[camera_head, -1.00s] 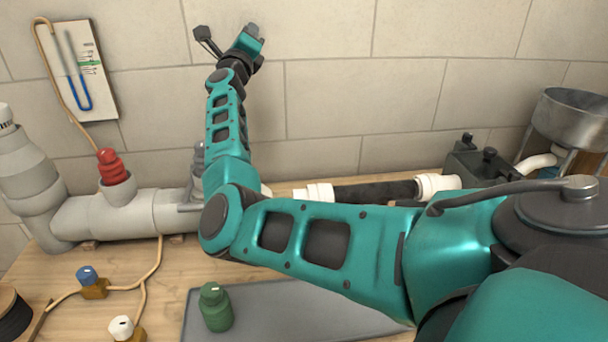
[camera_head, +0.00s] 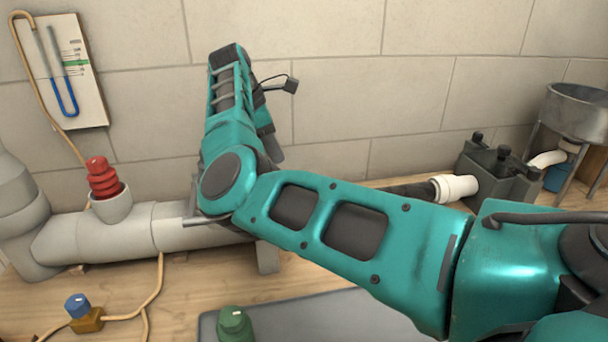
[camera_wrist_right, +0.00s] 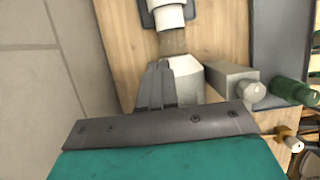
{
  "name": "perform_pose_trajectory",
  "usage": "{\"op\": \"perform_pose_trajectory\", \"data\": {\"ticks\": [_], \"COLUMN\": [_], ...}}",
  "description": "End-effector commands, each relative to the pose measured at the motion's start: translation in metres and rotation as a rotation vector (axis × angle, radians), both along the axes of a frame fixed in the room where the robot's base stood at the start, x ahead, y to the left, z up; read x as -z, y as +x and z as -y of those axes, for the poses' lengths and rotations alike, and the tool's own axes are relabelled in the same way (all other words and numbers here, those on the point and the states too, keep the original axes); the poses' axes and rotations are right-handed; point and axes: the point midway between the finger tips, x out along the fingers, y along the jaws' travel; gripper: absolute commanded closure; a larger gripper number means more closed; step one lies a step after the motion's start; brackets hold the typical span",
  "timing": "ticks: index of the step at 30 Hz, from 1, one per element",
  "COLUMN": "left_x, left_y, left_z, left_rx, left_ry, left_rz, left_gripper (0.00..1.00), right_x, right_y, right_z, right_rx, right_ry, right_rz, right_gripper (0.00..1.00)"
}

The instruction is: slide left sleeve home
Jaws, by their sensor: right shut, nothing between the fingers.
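A dark pipe (camera_head: 412,190) lies along the bench, with a white sleeve (camera_head: 455,188) on its right end. The left end and the left sleeve are hidden behind my right arm in the head view. In the right wrist view a white sleeve-like fitting (camera_wrist_right: 170,16) shows at the top, apart from the fingers; I take it for the left sleeve. My right gripper (camera_wrist_right: 155,88) is shut and empty, over or beside a pale pipe end (camera_wrist_right: 186,78). Its fingertips are hidden in the head view. My left gripper is not in view.
A large grey pipe (camera_head: 125,232) with a red ribbed plug (camera_head: 103,178) runs along the left. A grey tray (camera_head: 300,318) and green bottle (camera_head: 235,324) are in front. A dark box (camera_head: 500,172) stands right. The tiled wall is close behind my arm.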

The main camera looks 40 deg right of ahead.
Motion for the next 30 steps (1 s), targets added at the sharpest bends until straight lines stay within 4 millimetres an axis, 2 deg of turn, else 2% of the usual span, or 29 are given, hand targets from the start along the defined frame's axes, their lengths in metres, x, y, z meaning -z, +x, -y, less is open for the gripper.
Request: {"op": "perform_pose_trajectory", "data": {"ticks": [5, 16, 21, 30], "left_x": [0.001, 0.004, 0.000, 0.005], "left_y": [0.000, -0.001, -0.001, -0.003], "left_z": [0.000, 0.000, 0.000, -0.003], "left_rx": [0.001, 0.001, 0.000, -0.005], "left_ry": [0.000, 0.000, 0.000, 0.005], "left_rz": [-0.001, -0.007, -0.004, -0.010], "left_gripper": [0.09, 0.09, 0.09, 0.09], "right_x": [0.023, 0.095, 0.090, 0.090], "right_y": [-0.005, -0.019, -0.032, -0.038], "right_z": [0.008, 0.035, 0.058, 0.068], "right_rx": [0.003, 0.002, 0.003, 0.000], "right_ry": [-0.001, -0.004, -0.006, -0.003], "right_rz": [-0.005, -0.004, -0.002, -0.001], "right_gripper": [1.00, 1.00, 1.00, 1.00]}}
